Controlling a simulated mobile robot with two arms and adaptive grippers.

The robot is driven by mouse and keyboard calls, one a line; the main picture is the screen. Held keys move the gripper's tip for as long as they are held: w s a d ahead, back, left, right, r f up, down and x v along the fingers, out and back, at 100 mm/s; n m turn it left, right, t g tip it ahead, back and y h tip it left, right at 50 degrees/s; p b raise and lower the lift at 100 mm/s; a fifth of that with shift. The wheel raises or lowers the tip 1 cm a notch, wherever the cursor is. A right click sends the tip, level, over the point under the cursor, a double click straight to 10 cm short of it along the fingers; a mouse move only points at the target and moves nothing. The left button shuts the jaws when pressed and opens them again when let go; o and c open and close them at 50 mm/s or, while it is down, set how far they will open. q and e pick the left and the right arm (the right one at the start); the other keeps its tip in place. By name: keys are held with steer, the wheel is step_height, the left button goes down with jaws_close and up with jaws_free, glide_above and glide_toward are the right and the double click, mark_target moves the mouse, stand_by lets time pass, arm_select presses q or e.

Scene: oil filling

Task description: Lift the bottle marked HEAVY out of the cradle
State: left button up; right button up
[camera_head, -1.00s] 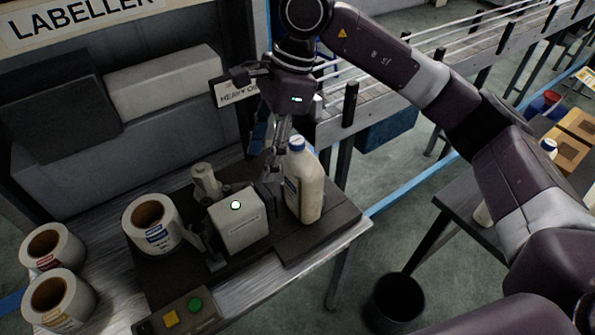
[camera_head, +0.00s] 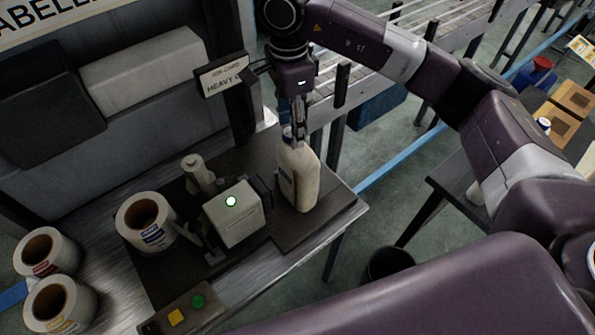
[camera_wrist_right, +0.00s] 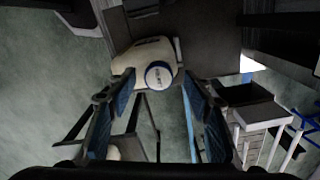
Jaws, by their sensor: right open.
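A cream bottle (camera_head: 298,178) with a blue cap stands upright at the right end of the labeller's dark base plate (camera_head: 325,212), beside the beige block. Any HEAVY marking on the bottle is too small to read. My right gripper (camera_head: 297,134) points down at its top and hides most of the cap in the head view. In the right wrist view, the open blue-padded fingers (camera_wrist_right: 158,82) stand to either side of the blue cap (camera_wrist_right: 160,74), with visible gaps. My left gripper is not in view.
A card starting "HEAVY" (camera_head: 222,79) hangs on a post close to my right gripper. A beige block (camera_head: 236,220), label rolls (camera_head: 143,218) and a button box (camera_head: 183,312) stand left. A dark bin (camera_head: 388,264) is on the floor. A conveyor (camera_head: 420,30) runs behind.

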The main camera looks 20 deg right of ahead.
steer(key=shift+s+f, duration=0.1)
steer(key=shift+f, duration=0.15)
steer(key=shift+c, duration=0.4)
steer(key=c, duration=0.5)
jaws_close()
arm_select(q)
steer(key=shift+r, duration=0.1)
arm_select(e)
steer(key=shift+r, duration=0.1)
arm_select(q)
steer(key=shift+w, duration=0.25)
arm_select(e)
steer(key=shift+r, duration=0.1)
